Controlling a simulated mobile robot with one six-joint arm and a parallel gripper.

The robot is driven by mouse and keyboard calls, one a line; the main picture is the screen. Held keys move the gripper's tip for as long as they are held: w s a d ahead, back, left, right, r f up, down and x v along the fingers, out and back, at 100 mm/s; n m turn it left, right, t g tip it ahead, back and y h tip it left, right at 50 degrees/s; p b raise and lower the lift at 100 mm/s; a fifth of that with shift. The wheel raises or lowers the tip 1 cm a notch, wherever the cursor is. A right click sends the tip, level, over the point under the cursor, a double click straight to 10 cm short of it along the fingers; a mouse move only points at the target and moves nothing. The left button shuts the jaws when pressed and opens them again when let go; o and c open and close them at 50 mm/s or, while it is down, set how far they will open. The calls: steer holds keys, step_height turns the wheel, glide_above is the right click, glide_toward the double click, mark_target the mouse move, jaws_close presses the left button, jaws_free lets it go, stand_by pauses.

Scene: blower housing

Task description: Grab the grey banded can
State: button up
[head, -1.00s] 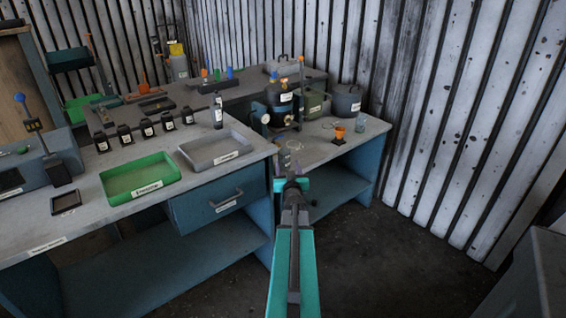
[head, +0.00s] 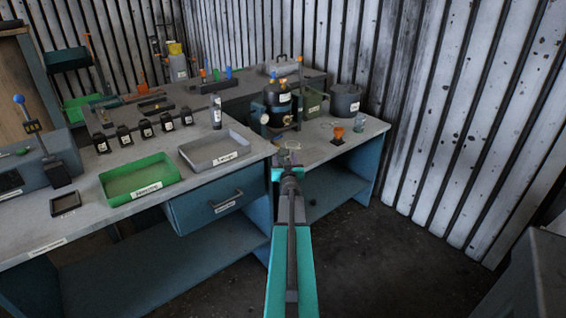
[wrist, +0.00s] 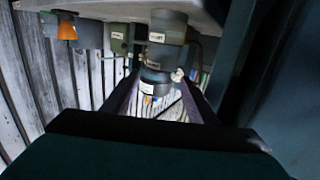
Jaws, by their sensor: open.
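A slim grey can with a pale band (head: 216,110) stands upright on the left bench, behind the grey tray; it looks most like the grey banded can, but its markings are small. A wider dark grey pot (head: 345,101) with a label stands on the far right bench. My gripper (head: 291,150) is out over the gap by the bench corner, right of the slim can and apart from it. In the wrist view, the picture is upside down; the open fingers (wrist: 162,100) frame a dark labelled vessel (wrist: 166,40) farther off. I cannot make out the slim can there.
The grey tray (head: 245,147) and green tray (head: 176,171) lie at the left bench's front. Several small black bottles stand behind them. An orange cup (head: 338,133) and a glass jar (head: 359,124) stand on the right bench. A corrugated wall (head: 450,110) closes the right side.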

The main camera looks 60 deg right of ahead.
mark_target(284, 155)
steer(key=shift+w+d, duration=0.25)
steer(key=shift+d, duration=0.05)
steer(key=shift+f+p+x, duration=0.1)
steer(key=shift+p+x, duration=0.15)
steer(key=shift+x, duration=1.05)
steer(key=shift+f+p+x, duration=0.15)
steer(key=shift+p+x, duration=0.05)
steer(key=shift+x, duration=1.1)
steer(key=c, duration=1.2)
steer(key=v, duration=0.6)
steer(key=b+v, duration=0.1)
steer(key=v, duration=0.5)
steer(key=b+v, duration=0.1)
steer(key=v, duration=0.5)
steer(key=shift+r, duration=0.4)
